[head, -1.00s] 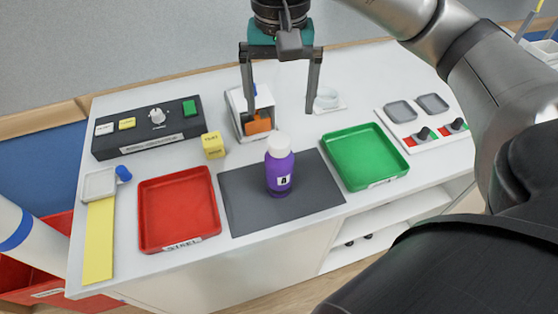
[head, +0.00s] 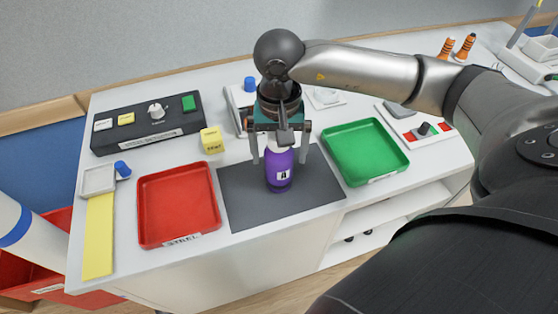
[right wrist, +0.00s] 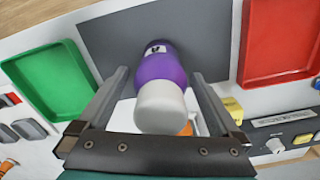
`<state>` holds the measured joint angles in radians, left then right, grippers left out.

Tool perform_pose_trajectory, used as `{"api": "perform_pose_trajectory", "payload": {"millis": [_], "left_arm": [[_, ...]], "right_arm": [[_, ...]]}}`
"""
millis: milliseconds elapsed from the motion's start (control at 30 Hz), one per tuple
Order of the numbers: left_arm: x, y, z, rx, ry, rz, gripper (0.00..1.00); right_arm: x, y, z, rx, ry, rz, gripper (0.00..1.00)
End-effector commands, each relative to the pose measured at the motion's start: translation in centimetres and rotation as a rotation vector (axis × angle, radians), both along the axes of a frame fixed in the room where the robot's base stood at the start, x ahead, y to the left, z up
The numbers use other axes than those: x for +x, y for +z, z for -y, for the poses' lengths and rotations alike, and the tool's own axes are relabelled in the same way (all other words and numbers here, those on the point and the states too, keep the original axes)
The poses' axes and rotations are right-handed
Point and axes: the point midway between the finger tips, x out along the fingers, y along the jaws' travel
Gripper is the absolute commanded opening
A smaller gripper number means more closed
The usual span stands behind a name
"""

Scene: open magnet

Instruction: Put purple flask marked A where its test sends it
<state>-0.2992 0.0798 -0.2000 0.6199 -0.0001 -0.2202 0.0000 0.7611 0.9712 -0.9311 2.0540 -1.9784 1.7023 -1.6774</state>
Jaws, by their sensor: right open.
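The purple flask (head: 280,172) with a white cap and a label marked A stands upright on the dark grey mat (head: 240,205). It also shows in the right wrist view (right wrist: 157,66), cap towards the camera. My right gripper (head: 281,160) is open, its two fingers on either side of the flask's upper part, with gaps still visible in the right wrist view. The red tray (head: 180,205) is left of the mat and the green tray (head: 365,152) is right of it; both are empty. My left gripper is not in view.
A black control box (head: 148,130) with a knob and buttons stands at the back left. A yellow block (head: 212,140) sits behind the mat. A white panel with grey pads and black knobs (head: 424,128) is at the right. A yellow strip (head: 98,235) lies at the left edge.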

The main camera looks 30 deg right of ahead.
Motion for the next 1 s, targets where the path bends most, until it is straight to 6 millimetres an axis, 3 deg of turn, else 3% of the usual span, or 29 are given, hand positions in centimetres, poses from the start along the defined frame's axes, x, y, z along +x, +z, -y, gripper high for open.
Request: {"api": "perform_pose_trajectory", "payload": {"millis": [300, 1000], "left_arm": [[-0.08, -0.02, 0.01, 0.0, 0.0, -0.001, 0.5], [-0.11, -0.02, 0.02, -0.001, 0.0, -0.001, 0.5]], "right_arm": [[0.02, -0.59, -0.03, 0.002, 0.0, 0.001, 0.99], [0.03, -0.53, -0.04, 0.001, 0.0, 0.002, 0.2]]}}
